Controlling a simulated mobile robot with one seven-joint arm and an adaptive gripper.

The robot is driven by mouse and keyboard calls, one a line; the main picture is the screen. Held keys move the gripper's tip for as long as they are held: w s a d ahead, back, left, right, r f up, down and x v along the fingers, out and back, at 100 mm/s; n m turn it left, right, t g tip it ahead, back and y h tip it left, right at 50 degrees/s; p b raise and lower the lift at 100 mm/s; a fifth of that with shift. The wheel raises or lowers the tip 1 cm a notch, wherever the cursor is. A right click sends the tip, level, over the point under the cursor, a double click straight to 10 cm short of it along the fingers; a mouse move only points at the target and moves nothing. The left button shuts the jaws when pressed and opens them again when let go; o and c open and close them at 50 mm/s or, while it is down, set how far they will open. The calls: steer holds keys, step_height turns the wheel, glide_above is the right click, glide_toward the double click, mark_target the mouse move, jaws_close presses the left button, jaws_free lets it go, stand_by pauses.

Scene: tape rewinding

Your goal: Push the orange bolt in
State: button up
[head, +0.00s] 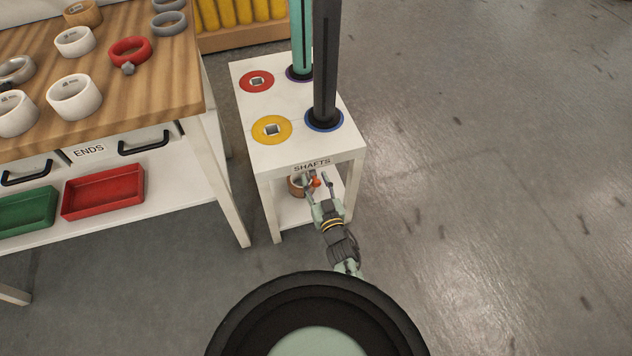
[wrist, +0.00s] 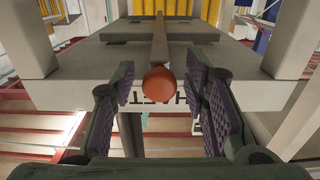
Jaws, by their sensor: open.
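The orange bolt shows in the wrist view as a round orange knob (wrist: 158,88) on the end of a straight rod. In the head view the orange knob (head: 317,183) is small, just below the front edge of the stand marked SHAFTS (head: 335,158). My gripper (head: 317,183) is open in front of the stand. In the wrist view its two padded fingers (wrist: 158,100) are apart, left and right of the knob, with a visible gap on each side. The knob's exact depth between the fingers is hard to tell.
A brown tape roll (head: 294,186) sits under the stand's top. A dark shaft (head: 325,70) and a green shaft (head: 300,35) stand upright on it. A wooden workbench (head: 150,90) with several tape rolls is at left. Floor at right is clear.

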step_height(320, 180, up, 10)
steer(key=shift+r, duration=0.1)
stand_by(0.6)
stand_by(0.4)
